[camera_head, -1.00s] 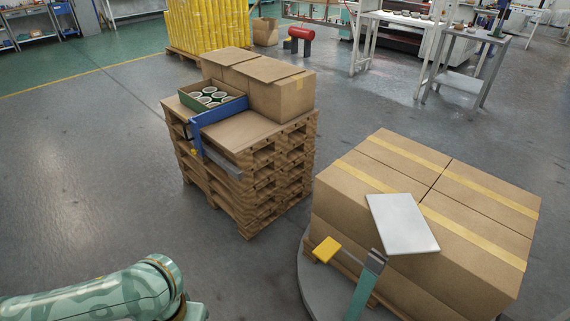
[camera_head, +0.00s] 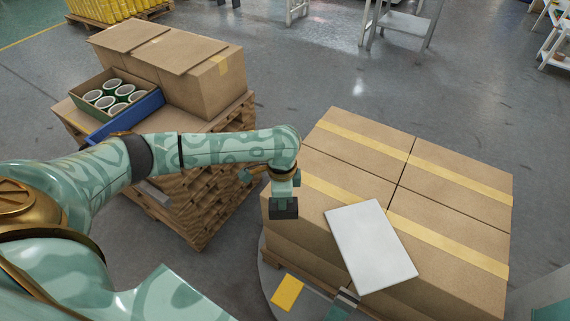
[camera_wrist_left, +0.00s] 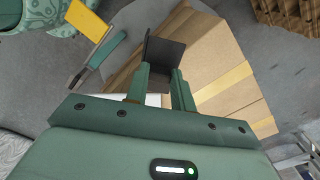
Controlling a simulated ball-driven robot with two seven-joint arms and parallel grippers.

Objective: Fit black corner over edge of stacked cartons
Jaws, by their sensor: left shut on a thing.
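My left gripper (camera_head: 284,188) is shut on the black corner (camera_head: 284,209). In the head view the corner hangs from the fingers in front of the left end of the stacked cartons (camera_head: 450,182). In the left wrist view the fingers (camera_wrist_left: 160,72) point at the angled dark corner (camera_wrist_left: 166,50), with the cartons (camera_wrist_left: 222,62) behind and to the right. I cannot tell whether the corner touches the cartons. The cartons stand in a block with yellow tape across their tops.
A white panel (camera_head: 371,246) lies on the cartons' top. A yellow piece (camera_head: 287,292) sits low beside the stack, above the round grey base (camera_head: 272,263). A pallet stack (camera_head: 205,205) on the left bears boxes (camera_head: 205,85) and a tray of cups (camera_head: 78,99).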

